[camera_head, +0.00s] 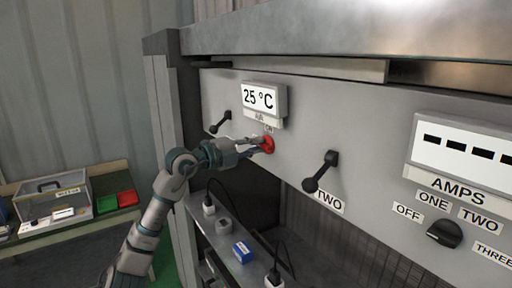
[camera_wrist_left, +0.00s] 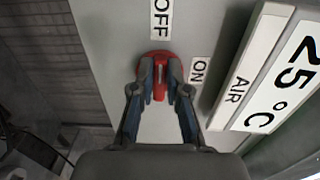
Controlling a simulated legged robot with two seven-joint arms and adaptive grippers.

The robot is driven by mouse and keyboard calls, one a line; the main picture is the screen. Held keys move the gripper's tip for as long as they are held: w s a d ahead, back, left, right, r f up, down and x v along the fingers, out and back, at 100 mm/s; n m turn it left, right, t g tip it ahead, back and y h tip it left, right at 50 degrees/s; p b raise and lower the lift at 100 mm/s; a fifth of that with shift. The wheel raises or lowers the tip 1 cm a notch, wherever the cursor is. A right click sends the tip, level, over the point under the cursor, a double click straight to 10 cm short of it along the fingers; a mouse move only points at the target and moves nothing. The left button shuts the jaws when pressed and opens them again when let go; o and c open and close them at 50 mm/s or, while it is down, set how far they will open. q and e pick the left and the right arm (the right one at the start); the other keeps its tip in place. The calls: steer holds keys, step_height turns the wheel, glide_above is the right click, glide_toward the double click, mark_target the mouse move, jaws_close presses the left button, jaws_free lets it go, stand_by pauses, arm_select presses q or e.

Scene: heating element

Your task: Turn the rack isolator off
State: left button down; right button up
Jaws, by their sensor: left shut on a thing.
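The rack isolator is a red rotary knob (camera_head: 268,144) on the grey panel, below the 25 °C display. In the left wrist view the red knob (camera_wrist_left: 159,62) sits between an OFF label (camera_wrist_left: 161,18) and an ON label (camera_wrist_left: 198,72). My left gripper (camera_head: 254,147) reaches it from the left. In the wrist view the left gripper's fingers (camera_wrist_left: 160,84) are shut on the knob's raised bar, one on each side. The bar points along the fingers in that view. The fingers hide part of the knob. My right gripper is not in view.
Black lever handles (camera_head: 220,123) and (camera_head: 322,172) stick out from the panel on both sides of the knob. An AMPS display (camera_head: 465,147) and a black selector (camera_head: 444,233) are at the right. A shelf below holds plugs and a blue box (camera_head: 243,252).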

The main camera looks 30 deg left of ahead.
arm_select(q)
steer(key=shift+w+f, duration=0.1)
steer(key=shift+f, duration=0.2)
steer(key=c, duration=1.2)
jaws_free()
steer(key=shift+o, duration=0.2)
steer(key=shift+a, duration=0.25)
steer(key=shift+a, duration=0.1)
steer(key=v, duration=1.2)
steer(key=shift+a, duration=0.15)
steer(key=shift+w, duration=0.1)
